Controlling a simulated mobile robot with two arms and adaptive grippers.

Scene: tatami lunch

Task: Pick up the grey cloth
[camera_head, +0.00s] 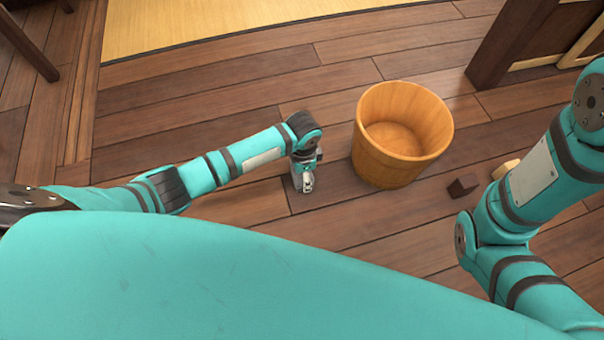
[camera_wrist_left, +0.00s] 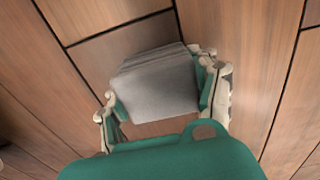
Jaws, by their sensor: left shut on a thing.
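The grey cloth (camera_wrist_left: 155,85) shows in the left wrist view as a folded, layered grey piece between the two fingers of my left gripper (camera_wrist_left: 160,97). The fingers touch its left and right sides. Wooden floor shows around the cloth; I cannot tell whether it is lifted clear of the floor. In the head view my left gripper (camera_head: 304,184) points down over the floor, left of the wooden bucket, and the cloth is hidden there. My right gripper is out of view; only part of my right arm shows at the right.
An empty wooden bucket (camera_head: 372,160) stands upright just right of my left gripper. A dark brown block (camera_head: 463,186) and a light wooden block (camera_head: 506,168) lie right of it. A tatami mat (camera_head: 240,18) is at the back. Floor left of the bucket is clear.

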